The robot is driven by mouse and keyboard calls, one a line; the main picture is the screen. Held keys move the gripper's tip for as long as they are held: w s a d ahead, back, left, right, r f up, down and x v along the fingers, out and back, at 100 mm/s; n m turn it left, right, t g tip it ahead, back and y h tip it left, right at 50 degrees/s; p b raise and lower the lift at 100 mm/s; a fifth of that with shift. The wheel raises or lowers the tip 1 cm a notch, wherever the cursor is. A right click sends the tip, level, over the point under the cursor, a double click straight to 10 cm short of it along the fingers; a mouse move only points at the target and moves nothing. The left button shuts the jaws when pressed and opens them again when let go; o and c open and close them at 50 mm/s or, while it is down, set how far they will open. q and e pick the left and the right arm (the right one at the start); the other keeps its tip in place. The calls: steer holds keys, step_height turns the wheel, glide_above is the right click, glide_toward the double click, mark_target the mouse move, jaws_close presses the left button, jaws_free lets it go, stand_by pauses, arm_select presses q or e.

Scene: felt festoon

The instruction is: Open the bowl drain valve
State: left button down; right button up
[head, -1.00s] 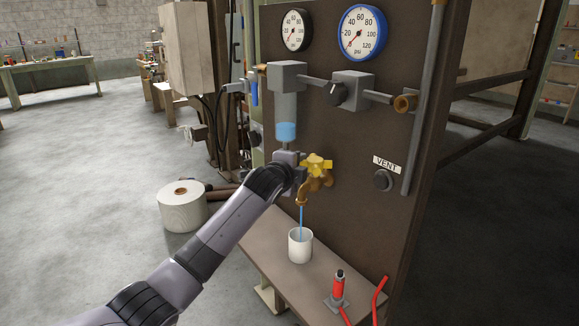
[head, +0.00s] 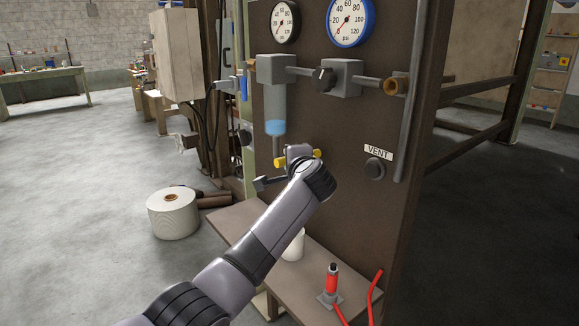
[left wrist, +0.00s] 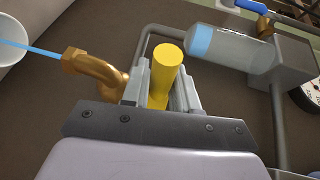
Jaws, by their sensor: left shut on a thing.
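The filter bowl (head: 275,112), clear with blue liquid low inside, hangs on the brown panel in the head view; it also shows in the left wrist view (left wrist: 228,48). Below it is the drain valve's yellow handle (head: 281,162). In the left wrist view my left gripper (left wrist: 161,85) is shut on the yellow handle (left wrist: 166,72), a finger on each side. The brass spout (left wrist: 95,70) beside it lets out a blue stream (left wrist: 30,47) towards a white cup (left wrist: 8,45). In the head view my arm hides the spout and part of the cup (head: 294,246). My right gripper is not in view.
The cup stands on a brown shelf (head: 240,220) with a red tool (head: 331,282) at its right. Two gauges (head: 350,20), a regulator knob (head: 325,79) and a VENT knob (head: 374,168) are on the panel. A white roll (head: 173,213) stands on the floor.

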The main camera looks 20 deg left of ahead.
arm_select(q)
steer(key=shift+s+n+g+y, duration=0.1)
steer(key=shift+n+g+y, duration=0.2)
steer(key=shift+n+y, duration=0.1)
steer(key=c, duration=0.9)
jaws_free()
steer(key=shift+c, duration=0.2)
steer(key=shift+s+d, duration=0.1)
steer(key=shift+d, duration=0.1)
steer(key=v, duration=0.7)
